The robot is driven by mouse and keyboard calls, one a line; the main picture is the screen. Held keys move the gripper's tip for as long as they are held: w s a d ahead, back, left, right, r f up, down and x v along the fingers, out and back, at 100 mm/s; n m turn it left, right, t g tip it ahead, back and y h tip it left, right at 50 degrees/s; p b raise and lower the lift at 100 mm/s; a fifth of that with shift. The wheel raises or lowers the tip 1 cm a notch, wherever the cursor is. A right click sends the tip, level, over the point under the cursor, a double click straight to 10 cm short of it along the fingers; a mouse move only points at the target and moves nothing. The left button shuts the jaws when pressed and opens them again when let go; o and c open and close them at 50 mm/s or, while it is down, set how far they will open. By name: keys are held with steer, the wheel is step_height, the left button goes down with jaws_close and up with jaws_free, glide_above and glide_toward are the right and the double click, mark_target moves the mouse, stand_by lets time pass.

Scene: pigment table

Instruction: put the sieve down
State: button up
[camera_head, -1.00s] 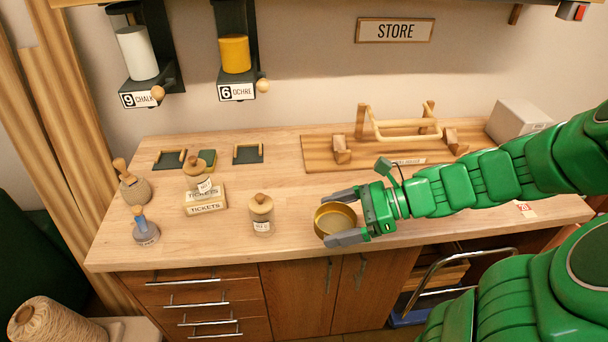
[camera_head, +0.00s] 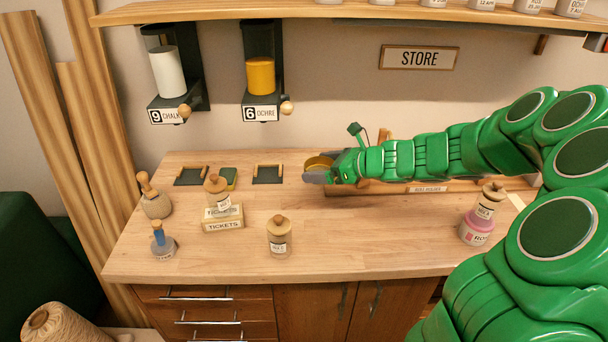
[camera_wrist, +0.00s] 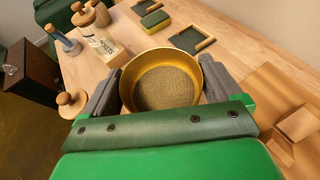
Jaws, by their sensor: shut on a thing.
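The sieve is a round brass-coloured pan with a mesh bottom. In the head view the sieve (camera_head: 319,162) shows only in part behind my gripper (camera_head: 318,177), toward the back of the table. In the wrist view the sieve (camera_wrist: 162,82) sits between the two grey fingers of my gripper (camera_wrist: 160,88), which are shut on its sides. Its mesh is empty. I cannot tell how high it is above the table. My arm hides part of the wooden rack behind it.
Two dark holders (camera_head: 192,176) (camera_head: 268,174) lie to the left, with a green and yellow block (camera_head: 229,179) near them. A corked jar (camera_head: 279,237) stands in front, a tickets box (camera_head: 223,217) further left, and a pink-filled bottle (camera_head: 477,226) at right. The middle front of the table (camera_head: 360,240) is clear.

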mark_target(317, 158)
steer(key=shift+m+t+h, duration=0.3)
steer(key=shift+m+t, duration=0.1)
steer(key=shift+m, duration=0.1)
steer(key=w, duration=0.1)
steer(key=w+a, duration=0.1)
steer(key=w, duration=0.2)
steer(key=shift+w+a+f, duration=0.1)
steer(key=shift+w+a, duration=0.1)
steer(key=shift+a, duration=0.1)
steer(key=w+f, duration=0.3)
steer(key=w, duration=0.1)
steer(key=w+a+f, duration=0.1)
steer(key=w+f, duration=0.2)
steer(key=w, duration=0.1)
steer(key=w+f, duration=0.3)
steer(key=w, duration=0.2)
steer(key=shift+a, duration=0.4)
steer(key=shift+w+f, duration=0.3)
steer(key=shift+f, duration=1.7)
steer(key=shift+f, duration=0.25)
